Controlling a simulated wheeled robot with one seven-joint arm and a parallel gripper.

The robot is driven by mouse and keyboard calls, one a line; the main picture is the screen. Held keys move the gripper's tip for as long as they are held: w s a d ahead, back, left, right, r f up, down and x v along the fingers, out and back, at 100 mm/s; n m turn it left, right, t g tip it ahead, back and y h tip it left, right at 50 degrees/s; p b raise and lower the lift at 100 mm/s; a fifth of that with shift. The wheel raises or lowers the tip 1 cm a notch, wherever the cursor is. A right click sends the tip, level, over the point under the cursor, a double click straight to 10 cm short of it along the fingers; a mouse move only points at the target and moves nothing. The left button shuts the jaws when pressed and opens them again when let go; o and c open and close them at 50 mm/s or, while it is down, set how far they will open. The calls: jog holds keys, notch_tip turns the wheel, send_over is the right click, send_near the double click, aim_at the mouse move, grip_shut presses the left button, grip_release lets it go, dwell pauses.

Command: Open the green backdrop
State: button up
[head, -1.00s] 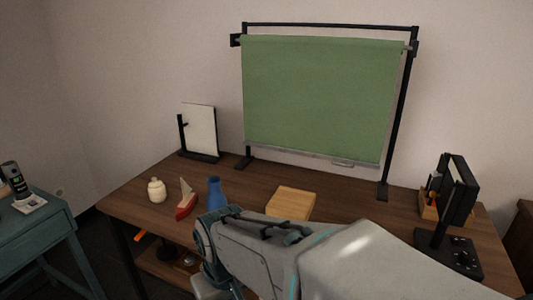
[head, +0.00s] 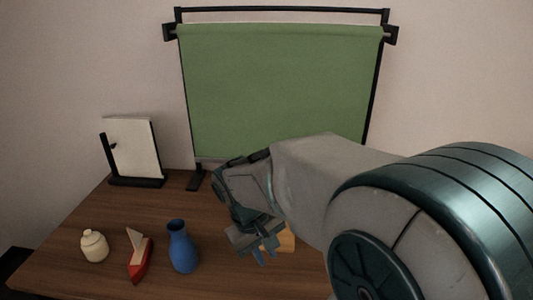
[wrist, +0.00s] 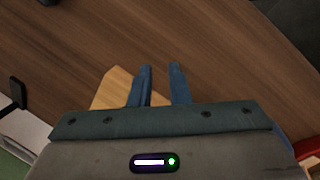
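The green backdrop (head: 275,90) hangs from a black frame (head: 280,12) at the back of the table, pulled down most of the way. Its lower right part is hidden behind my arm in the head view. A green patch (wrist: 12,170) at the lower left of the wrist view looks like part of it. My gripper (head: 265,252) is in front of and below the backdrop, above the table near the wooden block, touching nothing that I can see.
On the wooden table (head: 85,215) stand a cream jar (head: 94,246), a red toy boat (head: 139,262), a blue vase (head: 182,248) and a white panel on a black stand (head: 132,148). The wooden block (wrist: 112,90) lies beside my fingers. My arm hides the table's right side.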

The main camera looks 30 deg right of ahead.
jog(key=w+d+r+h, duration=0.1)
jog(key=w+d+h, duration=0.1)
jog(key=w, duration=0.1)
jog(key=w+d+r+n+g+h+p, duration=0.1)
jog(key=w+d, duration=0.2)
jog(key=w+d+g+h+p, duration=0.1)
jog(key=w+d+h, duration=0.1)
jog(key=w+d, duration=0.1)
jog(key=shift+d+r+h, duration=0.1)
jog(key=shift+r+h, duration=0.2)
jog(key=shift+r, duration=0.1)
jog(key=w+d+r+n+h+p, duration=0.2)
jog(key=w+d+r+h, duration=0.15)
jog(key=w+h, duration=0.5)
jog(key=shift+g+y, duration=0.3)
jog(key=shift+y, duration=0.65)
jog(key=x, duration=0.4)
jog(key=b+x, duration=0.1)
jog(key=x, duration=0.3)
jog(key=w+x, duration=0.1)
jog(key=x, duration=0.4)
jog(key=shift+w+d+r, duration=0.1)
jog(key=shift+r, duration=0.1)
jog(key=shift+f, duration=0.1)
grip_shut()
